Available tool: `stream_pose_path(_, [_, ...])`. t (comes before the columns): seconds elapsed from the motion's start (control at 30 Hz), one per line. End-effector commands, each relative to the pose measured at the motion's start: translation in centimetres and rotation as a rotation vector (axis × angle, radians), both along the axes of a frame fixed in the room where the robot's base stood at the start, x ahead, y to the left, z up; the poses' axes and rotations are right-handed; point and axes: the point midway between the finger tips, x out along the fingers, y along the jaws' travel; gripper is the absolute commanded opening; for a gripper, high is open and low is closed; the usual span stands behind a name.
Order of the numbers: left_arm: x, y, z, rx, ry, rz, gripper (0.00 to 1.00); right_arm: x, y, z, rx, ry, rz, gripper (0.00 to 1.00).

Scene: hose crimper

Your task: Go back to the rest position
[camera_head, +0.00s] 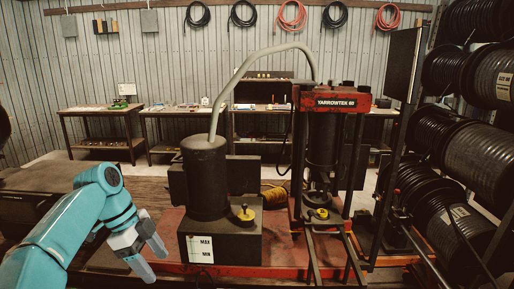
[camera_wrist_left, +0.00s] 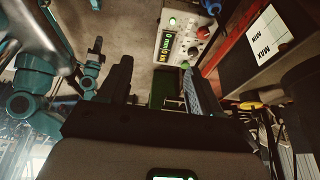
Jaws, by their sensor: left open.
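My left gripper (camera_head: 155,264) is at the lower left of the head view, in front of the pump unit's tank (camera_head: 222,243) with its MAX/MIN label. Its two fingers are apart with nothing seen between them. In the left wrist view, the fingers of the left gripper (camera_wrist_left: 155,82) point up the picture, apart. The red and black crimper (camera_head: 335,101), marked YARROWTEK 60, stands right of the tank. My right gripper is not seen in the head view, and teal parts of my body show in the wrist view.
A grey hose (camera_head: 258,56) arches from the black cylinder (camera_head: 205,178) to the crimper. Hose reels (camera_head: 455,160) stack at the right. Workbenches (camera_head: 100,110) line the back wall.

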Motion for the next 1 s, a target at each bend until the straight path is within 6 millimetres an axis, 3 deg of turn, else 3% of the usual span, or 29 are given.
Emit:
stream_pose_path(0.17, [0.3,-0.3,-0.7,0.000,0.010,0.012,0.64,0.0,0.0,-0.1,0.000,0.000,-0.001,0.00])
stream_pose_path(0.47, [2.1,-2.2,-9.4,0.009,0.104,0.253,0.64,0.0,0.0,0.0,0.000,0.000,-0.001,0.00])
stream_pose_path(0.67, [1.4,-3.9,-17.3,0.017,0.189,0.471,0.64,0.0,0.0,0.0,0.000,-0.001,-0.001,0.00])
stream_pose_path(0.77, [-0.3,-5.1,-22.5,0.023,0.247,0.618,0.64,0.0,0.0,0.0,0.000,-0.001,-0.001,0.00])
stream_pose_path(0.83, [-2.4,-6.1,-26.8,0.028,0.297,0.752,0.64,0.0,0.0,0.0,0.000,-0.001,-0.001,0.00])
stream_pose_path(0.9, [-5.6,-7.3,-31.1,0.032,0.353,0.904,0.64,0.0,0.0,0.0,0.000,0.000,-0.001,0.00])
stream_pose_path(1.0, [-10.8,-8.7,-35.6,0.034,0.421,1.109,0.64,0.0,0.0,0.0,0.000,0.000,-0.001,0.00])
